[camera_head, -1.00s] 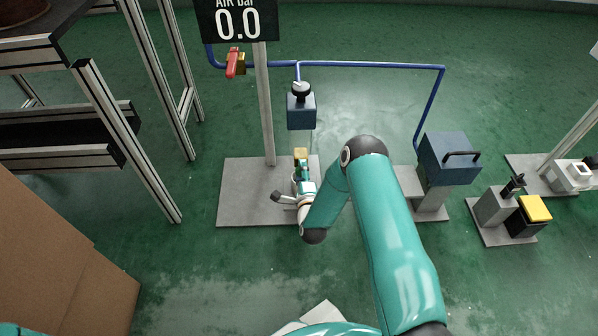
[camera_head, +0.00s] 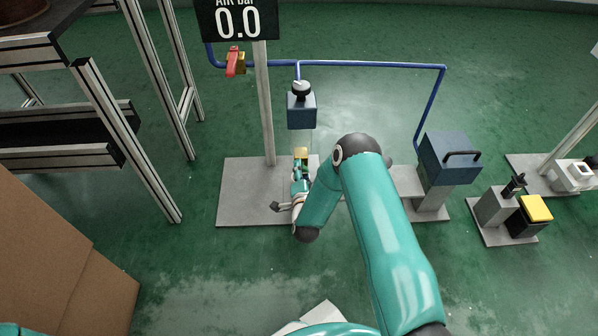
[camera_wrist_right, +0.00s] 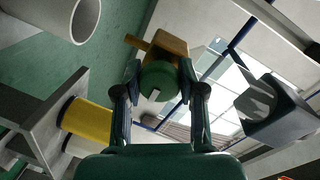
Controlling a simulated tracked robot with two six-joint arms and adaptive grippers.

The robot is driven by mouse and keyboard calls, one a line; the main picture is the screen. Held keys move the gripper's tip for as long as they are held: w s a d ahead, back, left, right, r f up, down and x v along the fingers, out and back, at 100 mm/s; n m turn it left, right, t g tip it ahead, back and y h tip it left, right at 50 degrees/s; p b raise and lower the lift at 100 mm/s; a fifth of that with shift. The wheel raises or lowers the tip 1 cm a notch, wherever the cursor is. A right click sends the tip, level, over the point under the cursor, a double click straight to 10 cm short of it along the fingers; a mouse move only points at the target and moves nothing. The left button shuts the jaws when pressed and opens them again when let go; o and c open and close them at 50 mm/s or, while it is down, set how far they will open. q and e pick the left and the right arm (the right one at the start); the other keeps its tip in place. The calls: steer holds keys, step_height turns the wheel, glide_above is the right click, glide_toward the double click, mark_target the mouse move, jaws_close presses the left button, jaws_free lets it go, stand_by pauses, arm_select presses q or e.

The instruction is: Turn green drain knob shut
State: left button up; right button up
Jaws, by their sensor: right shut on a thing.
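The green drain knob (camera_wrist_right: 159,82) is a round knob on a brass body (camera_wrist_right: 165,45) in the right wrist view. It sits between the two fingertips of my right gripper (camera_wrist_right: 158,84), which is shut on it. In the head view the brass drain fitting (camera_head: 300,153) shows below the dark blue regulator box (camera_head: 301,112), and my right gripper (camera_head: 300,171) reaches it from below. The knob itself is mostly hidden there by the gripper. My left gripper is not in view.
A red-handled valve (camera_head: 233,62) sits on the blue air pipe (camera_head: 370,64). A gauge sign (camera_head: 237,20) reads 0.0. A dark blue box with a handle (camera_head: 449,158) stands to the right. A metal frame (camera_head: 125,140) and a cardboard box (camera_head: 60,255) are at left.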

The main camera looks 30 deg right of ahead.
steer(key=shift+a+f, duration=0.1)
steer(key=shift+a, duration=0.15)
steer(key=o, duration=1.1)
steer(key=shift+o, duration=0.2)
steer(key=shift+d, duration=0.15)
steer(key=v, duration=0.8)
steer(key=shift+w, duration=0.1)
